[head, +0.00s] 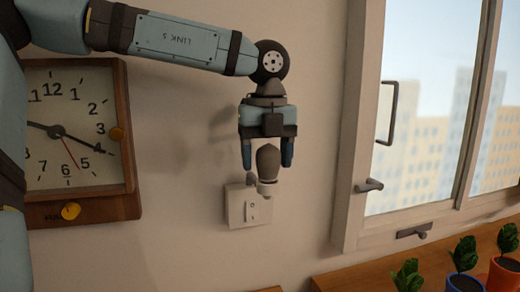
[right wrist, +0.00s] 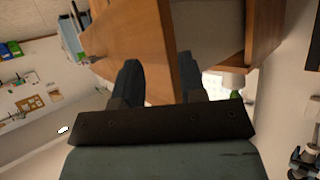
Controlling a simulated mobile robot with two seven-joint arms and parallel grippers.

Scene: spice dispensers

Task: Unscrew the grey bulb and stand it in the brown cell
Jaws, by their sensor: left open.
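The grey bulb (head: 268,162) points up from a small white socket (head: 267,187) on the wall. My left gripper (head: 268,160) points down over it, its two fingers apart on either side of the bulb's upper part. Gaps show between the fingers and the bulb, so it is not clamped. In the right wrist view my right gripper (right wrist: 160,85) has its fingers apart, with a wooden edge showing between them and no object clearly held. The brown cell cannot be made out in either view.
A wooden clock (head: 75,140) hangs at left. A window (head: 430,110) with handles is at right, above potted plants (head: 465,262) on a wooden surface (head: 350,278). Wooden furniture (right wrist: 148,45) stands close to my right gripper.

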